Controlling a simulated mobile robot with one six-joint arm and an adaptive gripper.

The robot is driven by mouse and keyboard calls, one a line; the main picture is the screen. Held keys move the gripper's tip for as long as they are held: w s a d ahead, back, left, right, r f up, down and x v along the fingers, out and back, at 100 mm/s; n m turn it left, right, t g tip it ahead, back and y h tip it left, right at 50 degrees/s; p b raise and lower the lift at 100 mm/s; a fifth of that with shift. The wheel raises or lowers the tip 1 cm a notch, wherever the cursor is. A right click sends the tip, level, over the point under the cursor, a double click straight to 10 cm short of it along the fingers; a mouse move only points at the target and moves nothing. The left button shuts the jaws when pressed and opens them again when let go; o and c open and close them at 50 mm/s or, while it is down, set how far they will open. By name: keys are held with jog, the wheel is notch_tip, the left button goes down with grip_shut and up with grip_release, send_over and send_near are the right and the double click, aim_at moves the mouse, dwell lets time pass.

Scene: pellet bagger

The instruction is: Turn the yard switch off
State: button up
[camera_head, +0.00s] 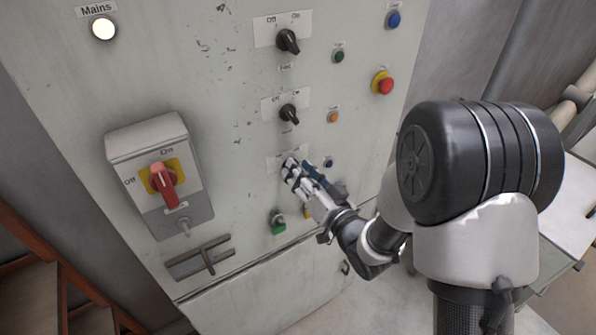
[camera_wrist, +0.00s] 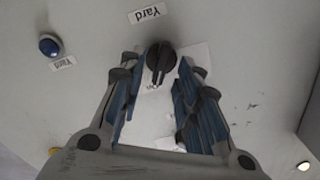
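The yard switch is a black rotary knob (camera_wrist: 160,58) on a white plate, with a "Yard" label (camera_wrist: 147,14) beside it in the wrist view. Its pointer has a pale mark at the lower end in that view; the Off and On words are not readable. In the head view my gripper (camera_head: 291,171) hides the knob, and only part of its white plate (camera_head: 276,161) shows. My gripper (camera_wrist: 168,66) is open in the wrist view, its blue-padded fingers on either side of the knob. I cannot tell whether they touch it.
Two similar black knobs (camera_head: 288,41) (camera_head: 289,113) sit above on the cabinet (camera_head: 225,150). A blue button (camera_wrist: 50,45) is close by. A red emergency button (camera_head: 386,86) is at upper right. The red-handled mains switch (camera_head: 163,184) and lit mains lamp (camera_head: 103,28) are left.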

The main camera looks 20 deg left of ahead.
jog(key=shift+w+a, duration=0.35)
jog(key=shift+a, duration=0.1)
grip_shut()
